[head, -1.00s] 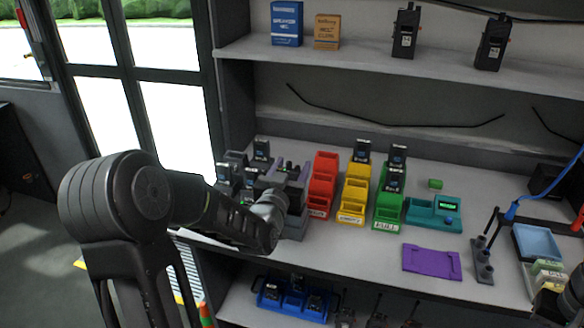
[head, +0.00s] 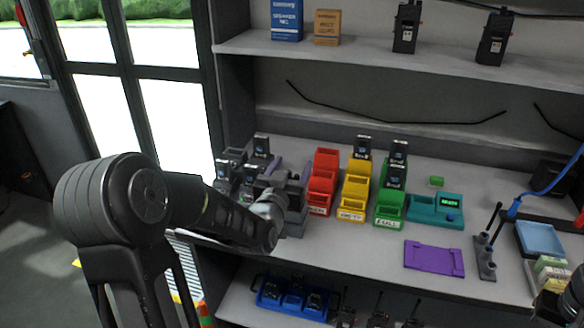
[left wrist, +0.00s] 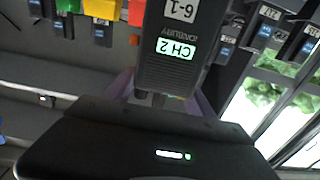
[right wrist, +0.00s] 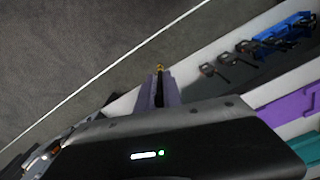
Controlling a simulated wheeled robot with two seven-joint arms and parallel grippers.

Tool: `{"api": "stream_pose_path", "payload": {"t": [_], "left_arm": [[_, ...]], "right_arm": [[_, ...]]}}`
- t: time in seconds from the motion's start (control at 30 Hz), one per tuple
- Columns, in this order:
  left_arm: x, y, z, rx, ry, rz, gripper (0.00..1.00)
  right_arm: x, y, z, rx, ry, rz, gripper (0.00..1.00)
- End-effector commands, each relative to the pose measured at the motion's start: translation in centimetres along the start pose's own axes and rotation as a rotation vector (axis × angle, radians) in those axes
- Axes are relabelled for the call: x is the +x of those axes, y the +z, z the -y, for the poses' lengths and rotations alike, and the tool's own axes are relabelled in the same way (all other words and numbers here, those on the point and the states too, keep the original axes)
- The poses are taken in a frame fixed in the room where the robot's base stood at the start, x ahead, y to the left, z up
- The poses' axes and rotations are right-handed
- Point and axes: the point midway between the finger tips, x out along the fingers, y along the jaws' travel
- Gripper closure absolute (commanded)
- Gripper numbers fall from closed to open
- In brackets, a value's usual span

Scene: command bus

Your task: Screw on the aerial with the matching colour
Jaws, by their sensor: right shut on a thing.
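A black handheld radio (left wrist: 178,50) with a lit "CH 2" label and "6-1" fills the top middle of the left wrist view. My left gripper (head: 287,172) is at the grey chargers in the head view. Its purple fingers stand apart on both sides of the radio's end; whether they touch it is hard to see. My right gripper (right wrist: 158,92) is shut on a thin dark aerial (right wrist: 159,86) with a gold tip, over the floor beside the bench. No colour band shows clearly on it. More dark aerials (head: 492,222) stand in a grey holder (head: 487,266).
Red (head: 322,182), yellow (head: 354,190) and green (head: 390,200) charger racks stand in a row, some holding radios. A teal tester (head: 435,210), purple mat (head: 434,258) and blue tray (head: 540,240) lie to the right. A blue crate (head: 290,299) is on the lower shelf.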

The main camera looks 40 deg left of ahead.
Motion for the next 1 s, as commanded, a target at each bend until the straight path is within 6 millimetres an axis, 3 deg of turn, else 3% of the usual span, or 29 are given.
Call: {"api": "stream_pose_path", "payload": {"t": [0.13,0.47,0.7,1.0], "left_arm": [[0.0,0.0,0.0,0.000,0.000,0.000,0.24],[0.0,-0.2,0.0,0.000,0.000,0.000,0.24],[0.0,-1.9,0.0,0.000,0.000,0.001,0.24],[-6.4,-0.7,0.0,0.001,-0.001,-0.005,0.24]], "right_arm": [[0.0,0.0,0.0,0.000,0.000,0.000,1.00],[-0.3,0.0,0.0,0.000,0.000,0.000,1.00],[-2.6,0.0,0.0,0.000,0.000,0.000,1.00],[0.4,0.0,0.0,0.000,0.000,0.001,1.00]]}}
